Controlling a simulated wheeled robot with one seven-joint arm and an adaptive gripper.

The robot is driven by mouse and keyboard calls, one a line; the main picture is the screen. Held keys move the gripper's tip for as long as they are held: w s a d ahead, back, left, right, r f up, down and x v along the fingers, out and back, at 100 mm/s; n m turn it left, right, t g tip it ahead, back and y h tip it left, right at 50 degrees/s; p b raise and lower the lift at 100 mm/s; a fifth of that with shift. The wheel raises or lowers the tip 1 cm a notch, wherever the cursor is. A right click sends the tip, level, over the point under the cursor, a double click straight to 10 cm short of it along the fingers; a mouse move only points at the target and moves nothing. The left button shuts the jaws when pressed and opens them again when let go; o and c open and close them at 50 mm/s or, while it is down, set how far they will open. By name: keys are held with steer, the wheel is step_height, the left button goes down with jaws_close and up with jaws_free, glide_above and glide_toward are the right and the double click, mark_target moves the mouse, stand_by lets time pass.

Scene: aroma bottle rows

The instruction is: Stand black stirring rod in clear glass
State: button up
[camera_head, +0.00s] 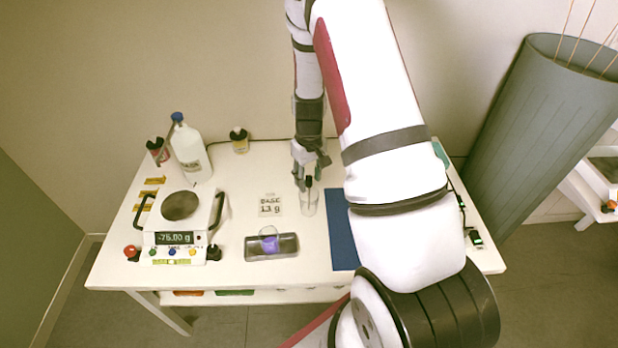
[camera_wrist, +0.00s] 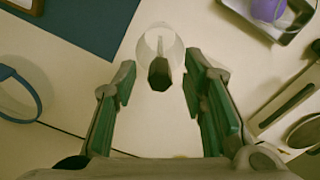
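The clear glass (camera_head: 308,204) stands on the white table, left of the blue mat. It also shows in the wrist view (camera_wrist: 147,47). The stirring rod (camera_wrist: 159,74) has a dark, faceted top and a thin pale stem that runs into the glass. It looks upright or slightly tilted there; the stem's lower end is hard to make out. My gripper (camera_wrist: 159,66) is open above the glass. Its two green-padded fingers stand on either side of the rod's top, with a visible gap on both sides. In the head view my gripper (camera_head: 311,166) partly hides the rod's top.
A scale (camera_head: 181,239) reading -75.00 g stands at the left. A white jug (camera_head: 190,150) and small bottles (camera_head: 239,140) stand behind. A dark tray (camera_head: 256,254) holds a purple-filled vessel (camera_head: 268,240). A label card (camera_head: 270,205) lies left of the glass. The blue mat (camera_head: 340,235) is bare.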

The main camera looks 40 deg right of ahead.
step_height(320, 180, up, 12)
steer(key=shift+f, duration=0.25)
stand_by(1.0)
steer(key=s+a+r+t, duration=0.1)
steer(key=s+a+r, duration=0.2)
steer(key=a+r, duration=0.45)
steer(key=s+a+r+t, duration=0.2)
steer(key=s+a+r, duration=0.15)
steer(key=r, duration=0.75)
steer(key=s+a+r+t, duration=0.1)
steer(key=s+a+r, duration=0.2)
steer(key=s, duration=0.4)
steer(key=s+a+r+t, duration=0.1)
steer(key=s+a+r, duration=0.3)
steer(key=s, duration=0.3)
steer(key=shift+n+t, duration=0.3)
steer(key=shift+n, duration=0.1)
